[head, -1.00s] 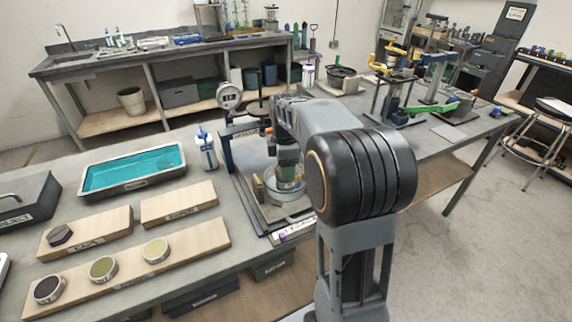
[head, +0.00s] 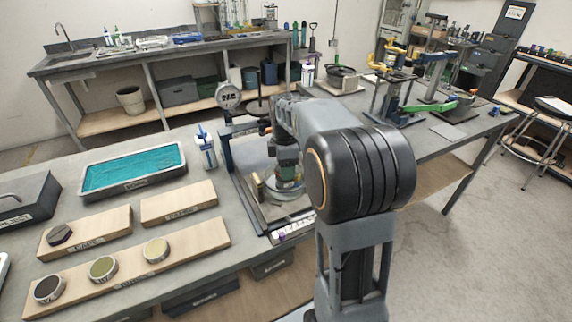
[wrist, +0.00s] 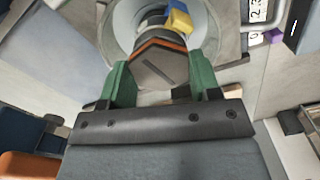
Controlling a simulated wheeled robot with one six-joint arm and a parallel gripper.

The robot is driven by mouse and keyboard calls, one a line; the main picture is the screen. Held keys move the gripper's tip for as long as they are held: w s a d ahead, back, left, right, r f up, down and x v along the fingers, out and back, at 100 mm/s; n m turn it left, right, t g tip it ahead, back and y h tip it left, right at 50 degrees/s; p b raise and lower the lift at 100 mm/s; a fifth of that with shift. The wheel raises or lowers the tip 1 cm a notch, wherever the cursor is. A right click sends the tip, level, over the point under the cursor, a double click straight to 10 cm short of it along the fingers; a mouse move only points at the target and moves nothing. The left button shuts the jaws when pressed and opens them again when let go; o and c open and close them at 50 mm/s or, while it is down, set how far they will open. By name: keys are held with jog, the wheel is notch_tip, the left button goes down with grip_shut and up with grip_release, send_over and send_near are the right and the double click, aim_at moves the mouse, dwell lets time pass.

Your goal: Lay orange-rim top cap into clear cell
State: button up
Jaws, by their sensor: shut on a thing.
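My gripper (wrist: 153,78) has green fingers and is shut on the orange-rim top cap (wrist: 152,68), a grey-brown hexagonal piece with a slot and an orange edge. Beyond and around the cap in the wrist view is a pale round cell (wrist: 122,22), partly hidden by the cap. In the head view my gripper (head: 287,163) points down over the round cell (head: 290,192) in a dark-framed stand. The head view does not show the cap clearly, and I cannot tell whether it touches the cell.
A yellow and blue piece (wrist: 179,19) is close beyond the cap. A dial gauge (head: 228,97) rises behind the stand. To the left are a teal-filled tray (head: 133,170), a white bottle (head: 206,147), and a wooden board (head: 205,240) bearing three round pieces. A dark hexagonal piece (head: 60,234) sits on another board.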

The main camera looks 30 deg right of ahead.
jog(key=o, duration=1.2)
